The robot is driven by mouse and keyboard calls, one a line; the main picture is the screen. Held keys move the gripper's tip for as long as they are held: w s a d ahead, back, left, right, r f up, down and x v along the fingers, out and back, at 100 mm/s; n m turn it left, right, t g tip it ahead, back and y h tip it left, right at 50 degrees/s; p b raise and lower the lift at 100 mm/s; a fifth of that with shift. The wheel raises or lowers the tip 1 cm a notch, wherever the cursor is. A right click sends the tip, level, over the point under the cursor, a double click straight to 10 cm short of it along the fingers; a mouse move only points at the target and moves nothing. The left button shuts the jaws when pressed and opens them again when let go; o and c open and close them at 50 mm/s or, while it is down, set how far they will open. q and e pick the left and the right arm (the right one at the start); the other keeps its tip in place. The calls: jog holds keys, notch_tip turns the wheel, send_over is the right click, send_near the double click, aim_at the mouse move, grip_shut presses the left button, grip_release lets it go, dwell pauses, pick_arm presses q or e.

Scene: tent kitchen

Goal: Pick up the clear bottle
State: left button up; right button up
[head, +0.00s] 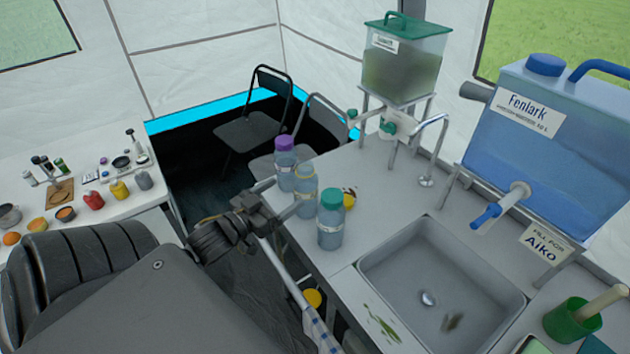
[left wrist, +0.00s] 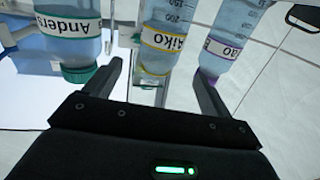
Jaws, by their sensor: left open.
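Three translucent bluish bottles stand in a row on the counter. The middle bottle (head: 306,196) has a clear, colourless-looking cap and a yellow-edged label reading "Aiko" in the left wrist view (left wrist: 164,40). The purple-capped bottle (head: 285,167) stands behind it, and the green-capped bottle (head: 330,225), labelled "Anders" in the left wrist view (left wrist: 70,40), stands in front. My left gripper (head: 286,196) is open at the counter's left edge, pointing at the middle bottle. In the left wrist view that bottle lies between the fingers (left wrist: 157,80); contact cannot be told. My right gripper is not in view.
The neighbouring bottles stand close on both sides. A yellow object (head: 349,197) lies behind the row. The sink (head: 375,277) is to the right, with a large blue water tank (head: 545,150) beyond. A green-lidded dispenser (head: 402,75) stands at the back. The counter behind the bottles is mostly clear.

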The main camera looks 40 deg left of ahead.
aim_at(296, 184)
pick_arm(q)
jog(key=shift+r, duration=0.15)
jog(key=w+p, duration=0.1)
jog(key=w, duration=0.3)
jog(key=shift+w+d, duration=0.15)
jog(key=shift+w, duration=0.4)
jog(key=shift+d, duration=0.1)
jog(key=w, duration=0.1)
jog(key=w+p, duration=0.1)
jog(key=w, duration=0.1)
jog(key=w+p, duration=0.1)
jog(key=shift+w+d+r, duration=0.1)
jog(key=shift+w+d, duration=0.15)
jog(key=shift+w, duration=0.3)
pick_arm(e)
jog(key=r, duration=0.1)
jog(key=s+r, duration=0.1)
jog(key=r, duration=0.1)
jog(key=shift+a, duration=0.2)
pick_arm(q)
jog(key=c, duration=1.3)
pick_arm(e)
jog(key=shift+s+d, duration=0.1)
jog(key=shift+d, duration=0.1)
